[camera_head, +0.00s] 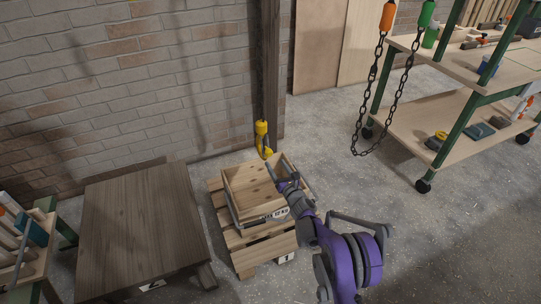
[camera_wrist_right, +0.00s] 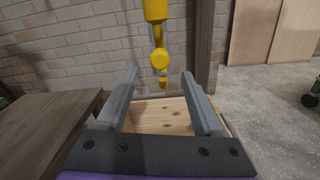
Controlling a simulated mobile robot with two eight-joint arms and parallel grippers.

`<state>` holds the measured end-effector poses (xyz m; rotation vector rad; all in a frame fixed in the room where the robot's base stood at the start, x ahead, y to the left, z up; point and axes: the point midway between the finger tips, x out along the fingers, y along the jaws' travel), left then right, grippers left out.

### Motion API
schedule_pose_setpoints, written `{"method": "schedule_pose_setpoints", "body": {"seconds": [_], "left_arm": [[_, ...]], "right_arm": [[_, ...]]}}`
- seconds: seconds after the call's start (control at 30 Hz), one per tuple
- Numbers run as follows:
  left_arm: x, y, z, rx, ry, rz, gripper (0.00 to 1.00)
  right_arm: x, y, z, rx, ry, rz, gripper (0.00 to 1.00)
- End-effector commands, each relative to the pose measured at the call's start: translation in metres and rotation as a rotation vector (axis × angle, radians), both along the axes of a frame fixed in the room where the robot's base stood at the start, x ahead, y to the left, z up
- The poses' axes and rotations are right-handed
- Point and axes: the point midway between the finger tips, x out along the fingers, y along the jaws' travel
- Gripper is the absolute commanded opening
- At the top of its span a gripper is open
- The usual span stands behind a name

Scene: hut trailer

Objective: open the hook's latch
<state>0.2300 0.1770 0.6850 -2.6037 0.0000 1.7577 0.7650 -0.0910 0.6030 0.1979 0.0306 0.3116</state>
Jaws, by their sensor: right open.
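The yellow hook (camera_head: 264,140) hangs in front of the brick wall by the dark post, just behind a wooden crate. In the right wrist view the yellow hook (camera_wrist_right: 160,58) hangs ahead, between and beyond my finger tips. My left gripper is not in view.
The open wooden crate (camera_head: 236,184) stands on a pallet (camera_head: 245,262) under my right gripper. A dark wooden table (camera_head: 140,225) is at left. A green-framed workbench (camera_head: 465,125) and a hanging black chain (camera_head: 359,140) are at right. The floor between is clear.

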Motion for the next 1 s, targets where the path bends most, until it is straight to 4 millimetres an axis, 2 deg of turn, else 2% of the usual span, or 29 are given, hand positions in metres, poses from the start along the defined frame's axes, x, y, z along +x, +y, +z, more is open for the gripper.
{"method": "schedule_pose_setpoints", "body": {"seconds": [0.1,0.33,0.5,0.8,0.87,1.0], "left_arm": [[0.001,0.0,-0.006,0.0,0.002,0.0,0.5],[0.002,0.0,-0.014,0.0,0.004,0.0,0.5],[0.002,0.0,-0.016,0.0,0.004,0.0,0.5],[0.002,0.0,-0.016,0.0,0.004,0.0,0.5],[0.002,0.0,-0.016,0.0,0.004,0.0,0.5],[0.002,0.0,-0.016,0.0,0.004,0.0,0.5]], "right_arm": [[0.024,0.009,-0.002,0.0,0.001,0.002,0.69],[0.059,0.02,-0.002,-0.002,0.0,0.002,0.69],[0.07,0.023,0.0,-0.003,-0.001,0.001,0.69],[0.072,0.024,0.001,-0.003,-0.001,0.001,0.69],[0.072,0.024,0.001,-0.003,-0.001,0.001,0.62],[0.072,0.024,0.0,-0.003,-0.001,0.002,0.37]]}}
